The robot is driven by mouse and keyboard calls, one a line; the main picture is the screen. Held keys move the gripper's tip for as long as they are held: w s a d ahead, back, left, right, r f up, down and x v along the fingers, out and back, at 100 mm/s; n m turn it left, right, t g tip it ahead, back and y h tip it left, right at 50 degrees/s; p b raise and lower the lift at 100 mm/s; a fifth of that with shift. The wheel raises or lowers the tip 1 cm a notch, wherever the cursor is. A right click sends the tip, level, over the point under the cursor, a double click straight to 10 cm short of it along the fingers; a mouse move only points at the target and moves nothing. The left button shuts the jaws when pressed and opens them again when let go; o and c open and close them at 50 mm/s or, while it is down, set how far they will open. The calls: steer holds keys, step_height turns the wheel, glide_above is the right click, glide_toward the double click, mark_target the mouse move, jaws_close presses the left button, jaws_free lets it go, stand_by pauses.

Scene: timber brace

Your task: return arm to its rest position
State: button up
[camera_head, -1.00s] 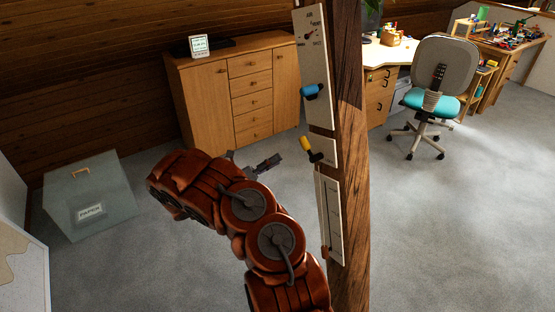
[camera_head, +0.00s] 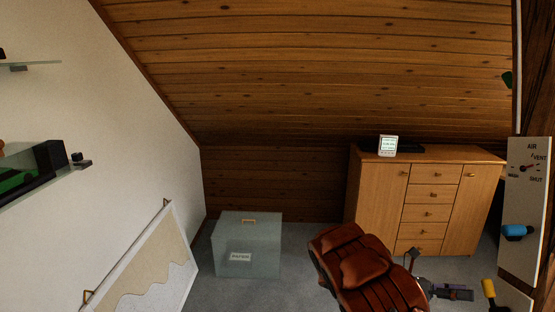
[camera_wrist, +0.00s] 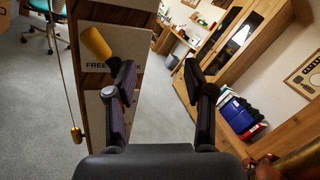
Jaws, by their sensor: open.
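The yellow handle (camera_head: 489,288) also shows at the lower right edge of the head view.
The timber post (camera_head: 541,100) carries a panel with a dial (camera_head: 526,168) and a blue knob (camera_head: 515,231). A wooden cabinet (camera_head: 425,210) stands behind. A grey box (camera_head: 247,245) and a leaning board (camera_head: 150,265) are left. A brass weight (camera_wrist: 77,134) hangs on a cord.

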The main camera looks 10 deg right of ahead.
steer(key=s+a+r+m+y, duration=0.6)
steer(key=s+a+m+y, duration=0.1)
steer(key=s+a+m, duration=0.4)
steer(key=s+a+f+m+t+y, duration=0.1)
steer(key=s+a+m+t+y, duration=0.2)
steer(key=a, duration=1)
steer(key=s+a+f+m+t+y, duration=0.1)
steer(key=s+a+m+t+y, duration=0.3)
steer(key=a, duration=1)
steer(key=shift+s+a+f+t+y, duration=0.3)
steer(key=shift+s+t+y, duration=0.6)
steer(key=shift+s+y, duration=0.3)
steer(key=shift+d, duration=0.1)
